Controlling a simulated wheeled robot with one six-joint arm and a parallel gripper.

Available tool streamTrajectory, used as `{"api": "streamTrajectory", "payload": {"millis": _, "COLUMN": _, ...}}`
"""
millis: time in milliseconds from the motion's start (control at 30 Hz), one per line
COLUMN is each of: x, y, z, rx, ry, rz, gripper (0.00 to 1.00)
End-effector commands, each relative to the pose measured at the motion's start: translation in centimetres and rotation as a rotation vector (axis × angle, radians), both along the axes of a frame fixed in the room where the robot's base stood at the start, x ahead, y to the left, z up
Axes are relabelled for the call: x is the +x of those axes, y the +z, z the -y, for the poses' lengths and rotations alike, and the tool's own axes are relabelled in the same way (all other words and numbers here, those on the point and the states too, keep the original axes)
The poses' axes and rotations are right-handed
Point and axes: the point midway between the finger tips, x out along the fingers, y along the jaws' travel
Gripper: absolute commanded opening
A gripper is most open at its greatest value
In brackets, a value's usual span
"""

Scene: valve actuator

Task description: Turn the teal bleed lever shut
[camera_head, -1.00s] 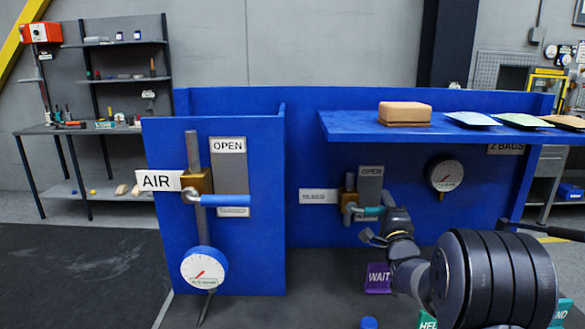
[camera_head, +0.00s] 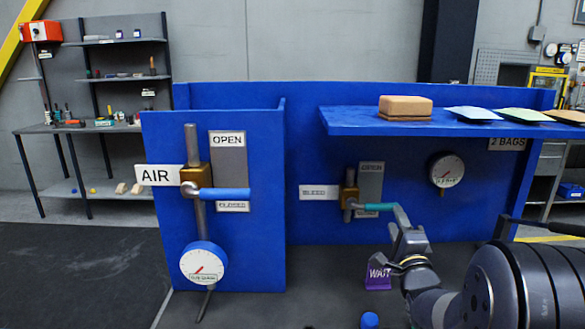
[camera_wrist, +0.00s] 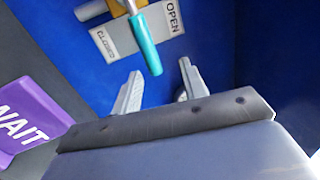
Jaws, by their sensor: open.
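The teal bleed lever (camera_head: 377,207) points level to the right from a brass valve body (camera_head: 349,192) on the blue panel. A grey plate (camera_head: 371,182) marked OPEN at its top stands behind it. In the wrist view the lever (camera_wrist: 144,43) crosses in front of the plate (camera_wrist: 135,35), between its two labels. My gripper (camera_head: 398,222) is open at the lever's right end. In the wrist view the lever's free end lies in line with the gap between my fingertips (camera_wrist: 160,70). I cannot tell whether they touch it.
A larger blue-handled lever (camera_head: 225,194) on the AIR pipe is at left, with a gauge (camera_head: 204,263) below. A shelf (camera_head: 430,122) with a tan block (camera_head: 405,108) overhangs the bleed valve. A second gauge (camera_head: 446,170) is right of it. A purple WAIT block (camera_wrist: 30,115) stands below.

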Motion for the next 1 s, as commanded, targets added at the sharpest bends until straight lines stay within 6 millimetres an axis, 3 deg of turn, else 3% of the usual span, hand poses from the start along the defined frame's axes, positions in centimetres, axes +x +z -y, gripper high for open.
{"api": "streamTrajectory", "payload": {"millis": 300, "x": -5.9, "y": 0.0, "z": 0.0, "rx": -0.001, "ry": 0.000, "rz": 0.001, "gripper": 0.41}}
{"api": "streamTrajectory", "payload": {"millis": 1000, "x": 7.1, "y": 0.3, "z": -0.1, "rx": -0.001, "ry": 0.002, "rz": 0.001, "gripper": 0.41}}
